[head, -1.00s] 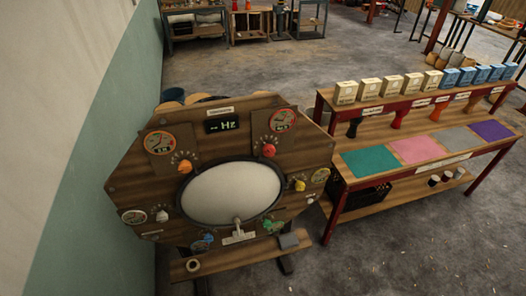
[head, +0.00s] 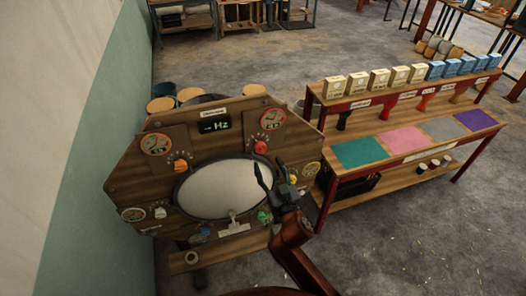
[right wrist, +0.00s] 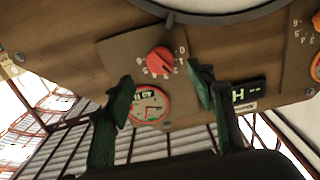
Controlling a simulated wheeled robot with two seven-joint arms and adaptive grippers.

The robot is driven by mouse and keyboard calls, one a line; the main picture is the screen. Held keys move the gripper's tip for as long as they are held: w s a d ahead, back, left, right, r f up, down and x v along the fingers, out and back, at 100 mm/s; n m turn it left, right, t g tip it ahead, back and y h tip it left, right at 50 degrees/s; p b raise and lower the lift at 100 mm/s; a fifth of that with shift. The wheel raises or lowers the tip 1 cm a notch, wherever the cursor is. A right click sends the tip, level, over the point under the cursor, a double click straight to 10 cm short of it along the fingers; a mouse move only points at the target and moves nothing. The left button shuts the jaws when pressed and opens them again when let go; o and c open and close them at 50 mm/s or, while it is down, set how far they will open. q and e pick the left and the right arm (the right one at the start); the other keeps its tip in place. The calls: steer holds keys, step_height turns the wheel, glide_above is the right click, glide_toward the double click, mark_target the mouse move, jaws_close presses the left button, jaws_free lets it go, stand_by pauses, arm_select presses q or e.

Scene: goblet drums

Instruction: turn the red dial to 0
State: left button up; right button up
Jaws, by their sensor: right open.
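The red dial (head: 260,147) is a round knob on the wooden panel, at the upper right of the panel's oval screen in the head view. The right wrist view shows the red dial (right wrist: 160,60) upside down, with white numbers around it; I cannot tell its exact setting. My right gripper (head: 269,168) is in front of the screen's right edge, just below the dial in the head view. In the right wrist view its dark green fingers (right wrist: 163,85) are apart and empty, with the dial beyond them, not touched. My left gripper is not in view.
A red-framed bench with boxes and coloured mats (head: 360,152) stands to the right.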

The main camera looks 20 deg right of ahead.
mark_target(262, 150)
steer(key=w, duration=0.7)
steer(key=shift+w+a+p, duration=0.1)
steer(key=shift+w+p, duration=0.2)
steer(key=shift+p, duration=0.1)
steer(key=shift+c, duration=0.4)
steer(key=c, duration=1.1)
steer(key=shift+n, duration=0.3)
steer(key=n+p, duration=0.2)
steer(key=n, duration=0.3)
steer(key=n+p, duration=0.2)
steer(key=n, duration=0.4)
steer(key=shift+n, duration=0.3)
